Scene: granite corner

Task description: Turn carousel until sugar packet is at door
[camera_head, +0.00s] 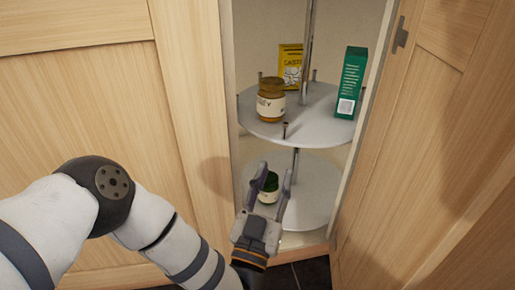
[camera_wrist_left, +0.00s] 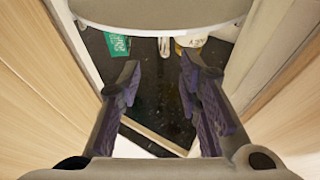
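A two-tier carousel stands in the open corner cupboard, with an upper tier (camera_head: 310,122) and a lower tier (camera_head: 313,190) around a metal pole (camera_head: 309,45). The upper tier has short upright pegs (camera_head: 285,130) at its rim. On it are a yellow packet (camera_head: 291,62) at the back, a honey jar (camera_head: 270,104) at the left front and a green box (camera_head: 352,82) at the right. I cannot read which is the sugar packet. My left gripper (camera_head: 275,172) is open and empty, below the upper tier's front peg. My right gripper is not in view.
A green-lidded jar (camera_head: 268,190) on the lower tier shows between my left fingers. The cupboard door (camera_head: 425,150) stands open at the right; a wooden panel (camera_head: 190,100) bounds the opening at the left. The opening is narrow.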

